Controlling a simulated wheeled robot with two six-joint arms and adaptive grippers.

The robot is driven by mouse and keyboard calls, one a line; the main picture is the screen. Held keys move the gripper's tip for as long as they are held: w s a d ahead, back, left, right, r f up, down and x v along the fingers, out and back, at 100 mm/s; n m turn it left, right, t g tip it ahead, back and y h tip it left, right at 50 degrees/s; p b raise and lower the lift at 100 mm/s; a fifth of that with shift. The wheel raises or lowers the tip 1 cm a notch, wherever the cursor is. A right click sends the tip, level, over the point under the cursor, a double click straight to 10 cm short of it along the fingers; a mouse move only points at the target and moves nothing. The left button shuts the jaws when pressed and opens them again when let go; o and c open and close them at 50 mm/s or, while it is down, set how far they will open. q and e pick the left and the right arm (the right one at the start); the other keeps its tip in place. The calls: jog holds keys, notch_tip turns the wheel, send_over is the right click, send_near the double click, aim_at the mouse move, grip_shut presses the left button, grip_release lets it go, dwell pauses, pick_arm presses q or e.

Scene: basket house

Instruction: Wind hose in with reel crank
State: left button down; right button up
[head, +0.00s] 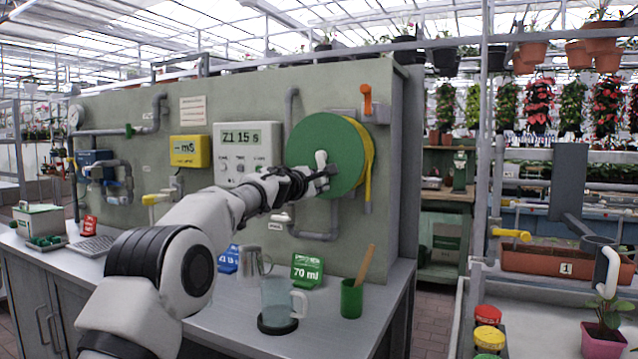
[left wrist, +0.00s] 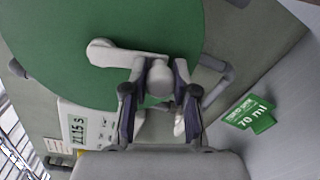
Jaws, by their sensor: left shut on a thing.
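The hose reel is a green disc (head: 312,150) mounted on the grey-green wall panel, with yellow hose (head: 368,150) showing at its right edge. The green disc also fills the upper part of the left wrist view (left wrist: 110,35). A pale crank (head: 321,160) stands out from the disc's face. In the left wrist view the crank arm (left wrist: 112,55) points left from its knob (left wrist: 160,77). My left gripper (head: 318,180) is at the crank, and in the left wrist view its fingers (left wrist: 160,95) close around the knob. My right gripper is not in view.
An orange lever (head: 367,100) is above the reel. On the bench below are a clear jug (head: 280,300), a green cup (head: 351,298), a metal mug (head: 252,264) and a green 70 ml sign (head: 306,270). A grey pipe (head: 330,234) runs under the reel.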

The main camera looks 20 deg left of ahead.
pick_arm(q)
jog(key=c, duration=0.9)
grip_release()
jog(key=shift+f, duration=0.1)
